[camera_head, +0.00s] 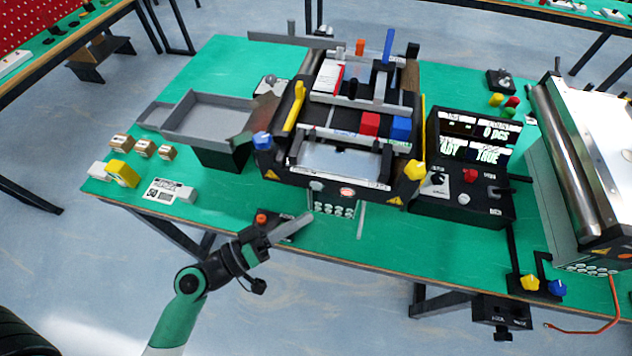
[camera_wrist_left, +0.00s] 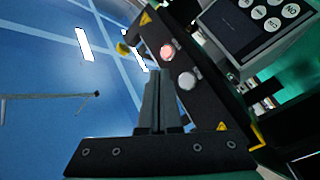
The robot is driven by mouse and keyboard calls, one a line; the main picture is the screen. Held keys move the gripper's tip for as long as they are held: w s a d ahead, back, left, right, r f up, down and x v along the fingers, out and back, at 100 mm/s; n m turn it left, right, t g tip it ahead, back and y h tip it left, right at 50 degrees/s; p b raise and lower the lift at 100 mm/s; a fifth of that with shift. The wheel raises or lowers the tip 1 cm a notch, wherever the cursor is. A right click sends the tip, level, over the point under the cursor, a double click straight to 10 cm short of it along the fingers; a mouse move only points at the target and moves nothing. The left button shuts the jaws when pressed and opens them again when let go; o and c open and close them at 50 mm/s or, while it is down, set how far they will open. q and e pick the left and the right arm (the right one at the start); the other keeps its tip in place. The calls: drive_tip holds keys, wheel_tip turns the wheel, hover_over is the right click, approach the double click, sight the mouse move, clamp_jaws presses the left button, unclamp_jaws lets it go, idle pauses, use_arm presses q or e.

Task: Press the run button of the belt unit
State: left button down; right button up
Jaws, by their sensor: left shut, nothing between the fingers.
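The belt unit (camera_head: 340,160) stands on the green table in the head view. I cannot read which is the run button. My right gripper is not in view.
A black control box (camera_head: 460,215) with a red knob stands to the right.

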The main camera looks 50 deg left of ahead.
sight(316, 185)
use_arm(q)
drive_tip(key=shift+w+a, duration=0.75)
drive_tip(key=shift+w, duration=0.25)
drive_tip(key=shift+w+a, duration=0.7)
drive_tip(key=shift+w, duration=0.3)
idle(0.5)
drive_tip(key=shift+w+a, duration=0.2)
drive_tip(key=shift+w, duration=0.15)
